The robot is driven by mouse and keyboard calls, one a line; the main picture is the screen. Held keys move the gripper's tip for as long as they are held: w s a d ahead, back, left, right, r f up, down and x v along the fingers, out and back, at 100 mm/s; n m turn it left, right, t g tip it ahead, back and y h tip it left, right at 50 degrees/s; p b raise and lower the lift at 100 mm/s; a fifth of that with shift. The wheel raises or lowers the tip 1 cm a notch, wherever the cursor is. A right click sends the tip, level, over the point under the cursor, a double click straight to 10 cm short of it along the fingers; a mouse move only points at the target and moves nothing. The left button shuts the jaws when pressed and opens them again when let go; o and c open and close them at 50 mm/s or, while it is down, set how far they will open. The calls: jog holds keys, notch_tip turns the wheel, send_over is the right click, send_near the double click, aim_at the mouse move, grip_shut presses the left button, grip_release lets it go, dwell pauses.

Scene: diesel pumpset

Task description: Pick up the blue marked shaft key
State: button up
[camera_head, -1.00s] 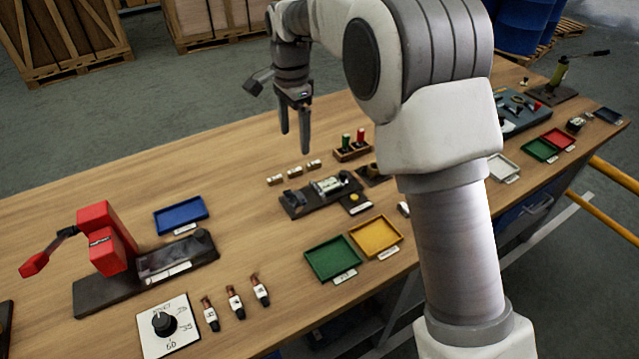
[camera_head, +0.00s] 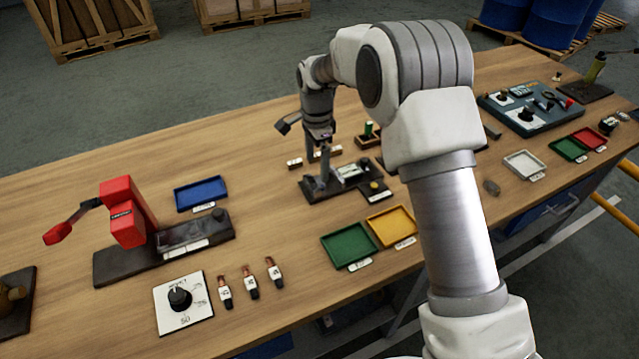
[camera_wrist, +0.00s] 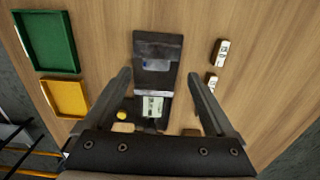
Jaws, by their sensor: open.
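My gripper (camera_head: 321,168) is open and empty, pointing down over a dark fixture (camera_head: 317,192) on the wooden bench. In the wrist view its two fingers (camera_wrist: 160,78) straddle the fixture (camera_wrist: 154,50), which carries a pale labelled block (camera_wrist: 153,106). Small pale metallic pieces with labels lie beside the fixture: one piece (camera_head: 295,163) shows left of the gripper in the head view. In the wrist view one labelled piece (camera_wrist: 221,53) lies right of the fingers and another (camera_wrist: 212,83) is close to the right finger.
Green (camera_head: 347,244) and yellow (camera_head: 391,226) trays lie in front of the fixture. A blue tray (camera_head: 201,193) and a red-handled device (camera_head: 124,212) stand to the left. A wooden holder (camera_head: 368,140) stands behind the fixture. Bare bench lies at the back left.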

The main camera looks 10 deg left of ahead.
aim_at(319, 181)
jog(key=f, duration=0.5)
jog(key=shift+s+d+f, duration=0.1)
jog(key=shift+d+f, duration=0.05)
jog(key=shift+d, duration=0.2)
grip_shut()
